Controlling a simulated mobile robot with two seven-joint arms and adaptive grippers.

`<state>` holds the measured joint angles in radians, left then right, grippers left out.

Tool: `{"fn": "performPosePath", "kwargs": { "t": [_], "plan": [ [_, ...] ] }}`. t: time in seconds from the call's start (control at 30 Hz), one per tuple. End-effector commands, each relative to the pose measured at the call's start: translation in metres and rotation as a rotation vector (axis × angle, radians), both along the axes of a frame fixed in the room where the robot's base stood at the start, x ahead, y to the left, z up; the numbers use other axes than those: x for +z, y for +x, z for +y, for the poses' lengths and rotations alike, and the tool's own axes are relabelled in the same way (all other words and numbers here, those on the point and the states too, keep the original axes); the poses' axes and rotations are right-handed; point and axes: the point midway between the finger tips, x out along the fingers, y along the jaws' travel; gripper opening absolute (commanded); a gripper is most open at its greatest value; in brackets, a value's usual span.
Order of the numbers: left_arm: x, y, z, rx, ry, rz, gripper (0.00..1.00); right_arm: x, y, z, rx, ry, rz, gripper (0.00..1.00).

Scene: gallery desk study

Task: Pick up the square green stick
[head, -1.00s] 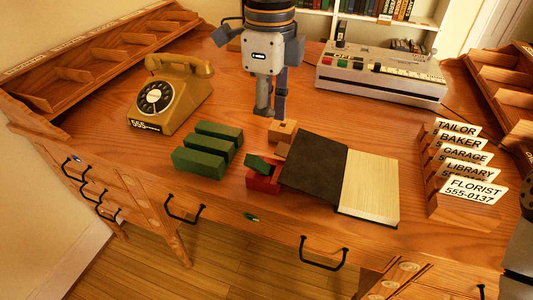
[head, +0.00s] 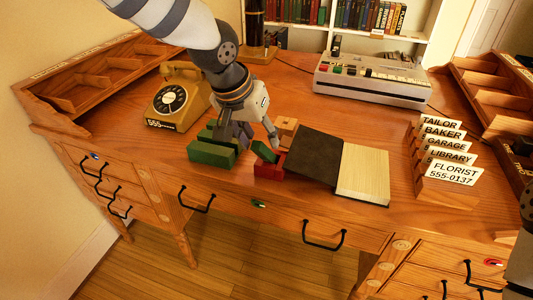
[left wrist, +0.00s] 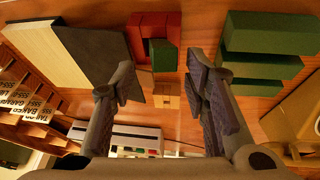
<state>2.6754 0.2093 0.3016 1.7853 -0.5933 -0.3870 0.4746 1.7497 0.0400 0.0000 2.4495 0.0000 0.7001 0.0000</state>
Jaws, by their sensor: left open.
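A short square green stick (head: 265,151) leans tilted against a red block (head: 269,168) near the front edge of the desk. My left gripper (head: 259,138) is open and low over the desk, just behind the green stick. In the left wrist view the green stick (left wrist: 163,54) shows end-on beside the red block (left wrist: 152,30), in the gap ahead of the two spread fingers (left wrist: 160,76). Nothing is between the fingertips. Several larger green blocks (head: 211,154) lie left of the gripper, partly hidden by it.
A dark-covered open book (head: 314,155) lies close on the right, a small wooden block (head: 287,128) behind. A yellow phone (head: 177,99) stands left, a grey machine (head: 372,82) at the back, and a card holder (head: 440,180) right. The desk's middle back is clear.

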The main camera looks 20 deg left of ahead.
Motion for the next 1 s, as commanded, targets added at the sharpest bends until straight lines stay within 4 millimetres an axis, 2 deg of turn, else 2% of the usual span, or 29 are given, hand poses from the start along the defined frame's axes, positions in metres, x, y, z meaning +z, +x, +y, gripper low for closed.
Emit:
{"fn": "performPosePath", "kwargs": {
  "t": [0.27,0.47,0.5,0.67,1.0],
  "plan": [
    [-0.045,0.014,-0.011,-0.001,0.000,0.005,0.42,-0.009,-0.009,0.000,0.000,0.000,0.033,0.25],
    [-0.044,0.016,-0.011,-0.001,0.000,-0.003,0.42,-0.008,-0.009,0.000,0.000,0.000,0.030,0.25],
    [-0.044,0.016,-0.011,-0.001,0.000,-0.003,0.37,-0.008,-0.008,0.000,0.000,0.000,0.030,0.25],
    [-0.043,0.016,-0.011,-0.001,0.000,-0.003,0.01,-0.008,-0.008,0.000,0.000,0.000,0.029,0.25],
    [-0.042,0.016,-0.011,-0.001,0.000,-0.003,0.00,-0.008,-0.008,0.000,0.000,0.000,0.029,0.25]
  ]
}}
